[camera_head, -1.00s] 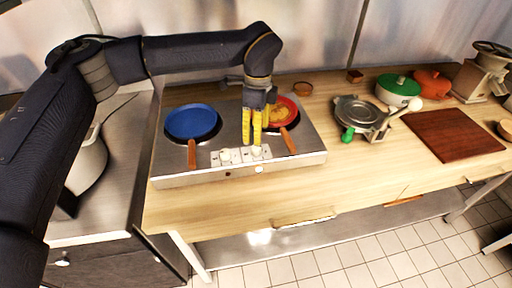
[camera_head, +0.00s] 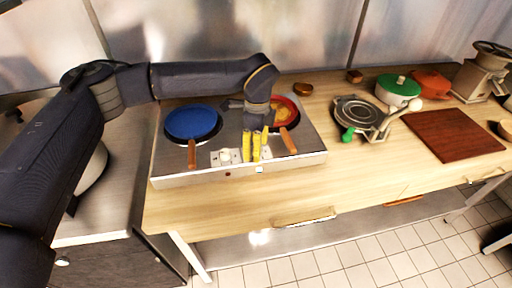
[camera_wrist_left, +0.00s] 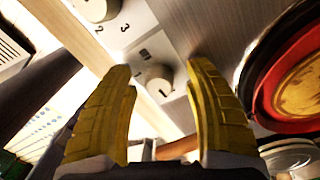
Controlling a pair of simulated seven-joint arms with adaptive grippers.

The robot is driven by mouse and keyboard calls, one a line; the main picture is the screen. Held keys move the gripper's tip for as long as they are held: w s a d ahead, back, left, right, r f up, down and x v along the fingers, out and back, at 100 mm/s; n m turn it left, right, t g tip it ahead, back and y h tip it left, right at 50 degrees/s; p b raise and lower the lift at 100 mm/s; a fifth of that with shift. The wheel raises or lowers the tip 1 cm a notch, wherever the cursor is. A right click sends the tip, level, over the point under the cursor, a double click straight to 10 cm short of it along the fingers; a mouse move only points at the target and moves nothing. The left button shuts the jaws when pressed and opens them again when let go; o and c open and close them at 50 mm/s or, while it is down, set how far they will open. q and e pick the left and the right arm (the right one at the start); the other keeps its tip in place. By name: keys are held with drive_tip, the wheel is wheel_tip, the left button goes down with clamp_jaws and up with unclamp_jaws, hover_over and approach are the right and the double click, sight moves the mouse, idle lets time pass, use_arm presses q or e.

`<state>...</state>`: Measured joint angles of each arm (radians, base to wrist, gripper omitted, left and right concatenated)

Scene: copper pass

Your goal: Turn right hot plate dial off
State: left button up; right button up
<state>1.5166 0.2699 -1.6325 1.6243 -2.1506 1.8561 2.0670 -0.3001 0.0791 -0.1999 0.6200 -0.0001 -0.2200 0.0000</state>
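The hot plate (camera_head: 168,168) is a steel double unit on the wooden counter. Its right dial (camera_wrist_left: 158,80) is a pale round knob, seen between my left gripper's fingers in the left wrist view; in the head view the fingers largely hide it. My left gripper (camera_head: 256,160) has yellow fingers and points down at the right dial. It also shows in the left wrist view (camera_wrist_left: 163,68), its fingers apart on either side of the knob; contact cannot be told. The left dial (camera_head: 225,156) is uncovered, left of the gripper. My right gripper is not in view.
A blue pan (camera_head: 191,121) sits on the left plate and a red pan (camera_head: 284,108) with food on the right one. Their handles point forward beside the dials. A steel press (camera_head: 358,112), green pot (camera_head: 397,92) and brown board (camera_head: 452,135) stand to the right.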

use_arm(q)
clamp_jaws()
idle(0.5)
